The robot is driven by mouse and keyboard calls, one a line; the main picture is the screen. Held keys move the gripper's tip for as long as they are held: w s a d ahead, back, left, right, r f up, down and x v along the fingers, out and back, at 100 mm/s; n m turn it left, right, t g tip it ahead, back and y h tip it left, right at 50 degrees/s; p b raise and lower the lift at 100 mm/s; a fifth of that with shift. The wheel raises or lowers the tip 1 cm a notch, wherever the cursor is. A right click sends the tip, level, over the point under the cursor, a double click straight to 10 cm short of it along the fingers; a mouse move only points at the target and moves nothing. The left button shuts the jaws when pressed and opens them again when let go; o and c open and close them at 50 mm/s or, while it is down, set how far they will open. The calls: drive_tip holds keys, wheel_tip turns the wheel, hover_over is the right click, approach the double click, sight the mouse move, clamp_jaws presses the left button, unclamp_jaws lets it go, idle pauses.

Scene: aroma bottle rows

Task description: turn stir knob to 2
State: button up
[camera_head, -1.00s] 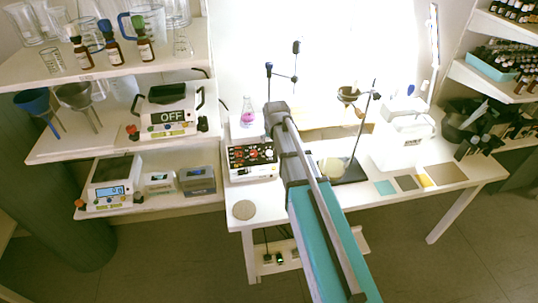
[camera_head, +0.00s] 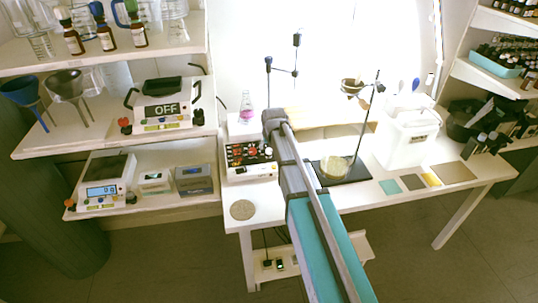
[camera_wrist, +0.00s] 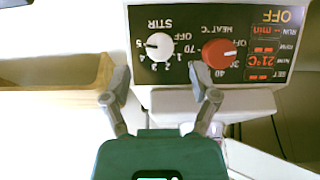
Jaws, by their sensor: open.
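The stir knob (camera_wrist: 159,46) is a white dial on the black front panel of the hotplate stirrer (camera_head: 250,152), which stands at the left of the white table. In the wrist view the panel is upside down, with marks from OFF to 5 around the knob. A dark line on the knob seems to point left, near the 5, but it is small. My gripper (camera_wrist: 160,76) is open and empty, its fingertips apart on either side below the knob in the picture. Contact with the knob is not visible. In the head view my arm hides the gripper.
The red heat knob (camera_wrist: 219,53) sits beside the stir knob, near the right fingertip. A flask with pink liquid (camera_head: 246,112) stands behind the panel. A stand (camera_head: 345,168) with a round-bottomed vessel is right of my arm. A round disc (camera_head: 242,210) lies at the table's front left.

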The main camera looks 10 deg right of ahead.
sight(269, 150)
drive_tip(key=shift+b+x, duration=1.6)
drive_tip(key=shift+x, duration=0.45)
clamp_jaws()
